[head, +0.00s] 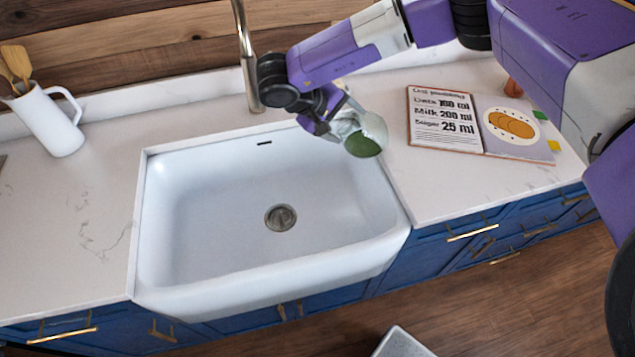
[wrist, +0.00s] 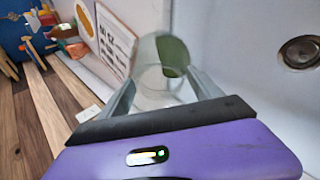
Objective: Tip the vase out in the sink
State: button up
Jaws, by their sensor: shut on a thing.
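My gripper (head: 338,112) is shut on the vase (head: 374,124), a clear glass vessel with something green at its mouth. The vase is tilted, its mouth facing down and toward the viewer, over the right back rim of the sink. In the wrist view the vase (wrist: 158,88) sits between my two fingers (wrist: 160,92), with the green patch near its top. The white sink (head: 215,205) is below and to the left. Its basin looks empty, with a round metal drain (head: 280,217) in the middle. Motion blur hides the vase's exact edges.
An open recipe book (head: 445,120) lies on the counter right of the sink. A metal faucet (head: 247,60) stands behind the basin, close to my wrist. A white jug (head: 48,122) with wooden utensils is at the far left. The left counter (head: 70,215) is mostly clear.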

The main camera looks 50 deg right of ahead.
jog(key=shift+a+r+h, duration=0.1)
jog(key=shift+h, duration=0.5)
jog(key=shift+f+g+h, duration=0.3)
jog(key=shift+h, duration=0.4)
jog(key=shift+w+a+f+g+h+b, duration=0.1)
jog(key=shift+a+f+g+h+b, duration=0.2)
jog(key=shift+h+b, duration=0.65)
jog(key=shift+d+f+b, duration=0.1)
jog(key=shift+f+b, duration=0.3)
jog(key=shift+a+f+h+b, duration=0.25)
jog(key=shift+f+h+b, duration=0.65)
jog(key=shift+b, duration=0.55)
jog(key=shift+w+a+f+g+b, duration=0.1)
jog(key=shift+a+f+g+b, duration=0.1)
jog(key=shift+f+g+b, duration=0.15)
jog(key=shift+w+a+f+h+b, duration=0.1)
jog(key=shift+a+f+h+b, duration=0.25)
jog(key=shift+f+b, duration=0.15)
jog(key=shift+a+f+b, duration=0.1)
jog(key=shift+f+b, duration=0.1)
jog(key=shift+b, duration=0.15)
